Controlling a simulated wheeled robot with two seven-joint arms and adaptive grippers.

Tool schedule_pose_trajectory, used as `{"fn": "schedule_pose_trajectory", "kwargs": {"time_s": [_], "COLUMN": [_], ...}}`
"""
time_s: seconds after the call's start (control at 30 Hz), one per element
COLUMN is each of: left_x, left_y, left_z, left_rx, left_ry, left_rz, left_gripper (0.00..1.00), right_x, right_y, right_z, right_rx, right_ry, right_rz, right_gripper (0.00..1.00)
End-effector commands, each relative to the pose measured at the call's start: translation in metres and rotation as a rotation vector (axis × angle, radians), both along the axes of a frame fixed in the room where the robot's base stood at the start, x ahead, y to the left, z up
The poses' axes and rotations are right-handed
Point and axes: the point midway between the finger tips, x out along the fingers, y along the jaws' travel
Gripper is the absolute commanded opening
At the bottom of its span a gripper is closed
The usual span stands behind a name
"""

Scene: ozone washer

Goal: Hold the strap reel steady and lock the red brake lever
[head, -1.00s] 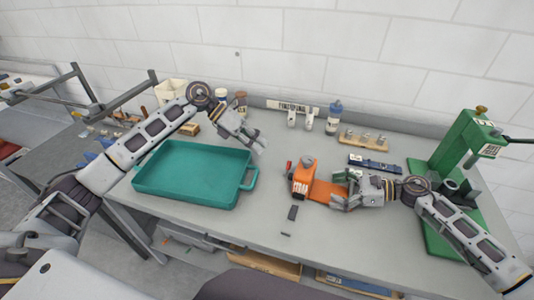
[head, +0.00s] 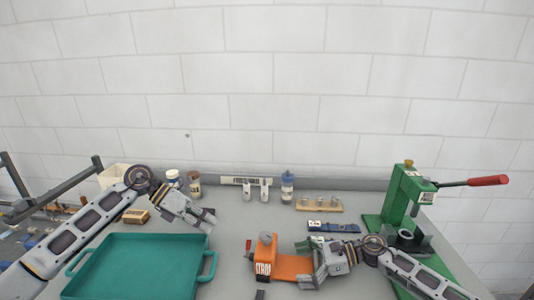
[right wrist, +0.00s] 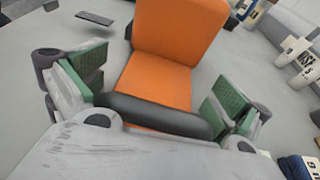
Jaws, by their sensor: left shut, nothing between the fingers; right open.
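The strap reel (head: 265,257) is an orange block with a white label and a flat orange base reaching right. A small red lever (head: 249,244) stands at its left side. My right gripper (head: 312,262) is open at the right end of the base. In the right wrist view its green-padded fingers (right wrist: 160,95) lie apart on either side of the orange base (right wrist: 158,85), with a dark rounded bar (right wrist: 155,115) across it. The lever is not visible there. My left gripper (head: 208,218) is shut and empty, left of the reel, beyond the tray's back right corner.
A teal tray (head: 135,240) with side handles lies at the left. A green press (head: 402,195) with a red-gripped handle stands at the right. Bottles (head: 287,187), a dark blue strip (head: 333,227) and a wooden rack (head: 319,207) line the back.

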Motion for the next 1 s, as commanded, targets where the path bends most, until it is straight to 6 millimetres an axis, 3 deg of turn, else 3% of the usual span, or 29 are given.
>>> {"fn": "schedule_pose_trajectory", "kwargs": {"time_s": [0.47,1.0], "left_x": [0.0,0.0], "left_y": [0.0,0.0], "left_z": [0.0,0.0], "left_rx": [0.0,0.0], "left_ry": [0.0,0.0], "left_rz": [0.0,0.0], "left_gripper": [0.0,0.0], "right_x": [0.002,0.001], "right_y": [-0.014,-0.085], "right_z": [0.005,0.027], "right_rx": [0.0,-0.001], "right_ry": [-0.002,-0.001], "right_rz": [-0.004,-0.002], "right_gripper": [1.0,1.0]}}
